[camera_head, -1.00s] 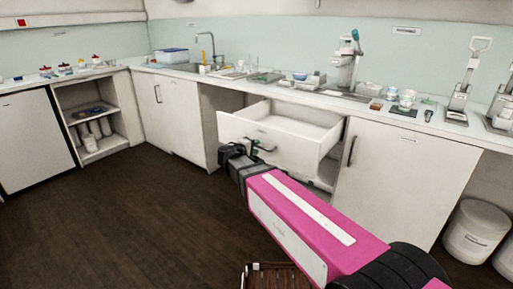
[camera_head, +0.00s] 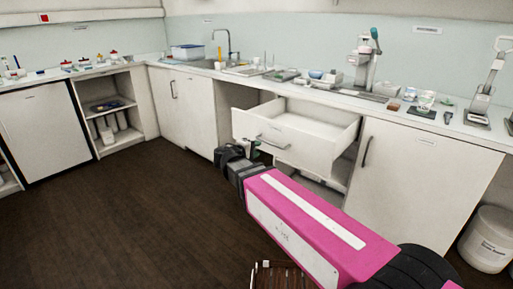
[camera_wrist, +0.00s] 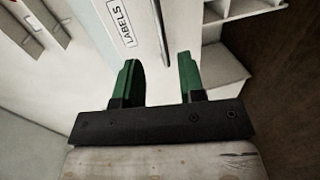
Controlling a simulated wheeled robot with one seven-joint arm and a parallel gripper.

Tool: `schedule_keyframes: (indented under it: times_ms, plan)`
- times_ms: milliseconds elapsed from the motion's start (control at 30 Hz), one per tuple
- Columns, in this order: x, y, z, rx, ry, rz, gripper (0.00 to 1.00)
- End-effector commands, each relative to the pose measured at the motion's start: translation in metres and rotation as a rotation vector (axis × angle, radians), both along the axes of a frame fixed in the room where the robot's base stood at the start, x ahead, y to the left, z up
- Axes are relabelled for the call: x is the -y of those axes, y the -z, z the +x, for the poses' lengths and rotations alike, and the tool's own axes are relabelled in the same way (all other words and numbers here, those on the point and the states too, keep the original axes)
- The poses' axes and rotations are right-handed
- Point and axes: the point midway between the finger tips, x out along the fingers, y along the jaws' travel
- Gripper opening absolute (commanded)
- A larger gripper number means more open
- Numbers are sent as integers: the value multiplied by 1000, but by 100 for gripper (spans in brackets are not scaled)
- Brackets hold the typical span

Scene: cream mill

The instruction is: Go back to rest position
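My gripper (camera_wrist: 158,80) shows in the wrist view with its two green fingers apart and nothing between them. In the head view my gripper (camera_head: 250,150) is at the end of my pink arm, low and just left of the open drawer front. The white drawer (camera_head: 300,129) is pulled out and looks empty inside. Its front has a dark handle (camera_head: 273,142), and my fingers look apart from it. In the wrist view a white front bears a sign reading LABELS (camera_wrist: 118,22).
A white cabinet door (camera_head: 420,180) stands right of the drawer, with a white bucket (camera_head: 487,240) on the floor beyond it. The counter (camera_head: 345,92) carries a sink, a press-like device and small dishes. An open shelf (camera_head: 110,115) is at left. The dark floor (camera_head: 130,220) is clear.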

Motion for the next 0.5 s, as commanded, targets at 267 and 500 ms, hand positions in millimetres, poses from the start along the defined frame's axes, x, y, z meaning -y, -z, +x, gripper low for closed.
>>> schedule_keyframes:
  times_ms: [267, 500]
  plan:
    - [58, 41, 1, -121, 109, 124, 37]
    - [141, 108, -16, -309, 294, 370, 37]
